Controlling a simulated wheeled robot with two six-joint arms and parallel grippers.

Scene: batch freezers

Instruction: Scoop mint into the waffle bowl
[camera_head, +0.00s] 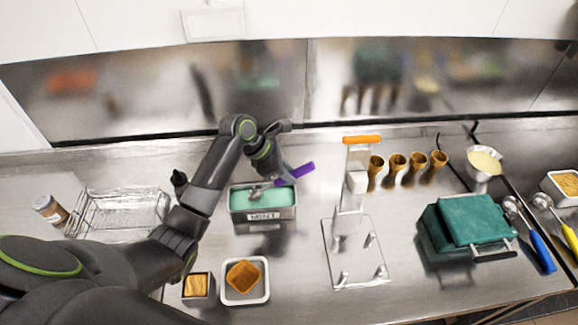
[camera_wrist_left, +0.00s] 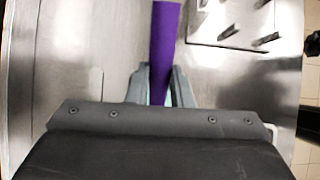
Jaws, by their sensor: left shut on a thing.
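My left gripper (camera_head: 272,168) is over the back of the metal mint tub, shut on the purple handle of a scoop (camera_head: 296,173). The purple handle (camera_wrist_left: 164,50) also runs up from between the fingers (camera_wrist_left: 162,88) in the left wrist view. The scoop's head (camera_head: 254,194) seems to be at the green mint surface; whether it holds any mint I cannot tell. The mint tub (camera_head: 262,216) carries a label reading MINT. The brown waffle bowl (camera_head: 243,275) sits in a white square tray (camera_head: 245,299) in front of the tub. My right gripper does not show.
A small metal container (camera_head: 198,300) stands left of the white tray. A wire basket (camera_head: 120,214) and a jar (camera_head: 50,211) are at left. A metal stand with an orange top (camera_head: 362,139), several cones (camera_head: 397,168) and a green waffle iron (camera_head: 470,221) are at right.

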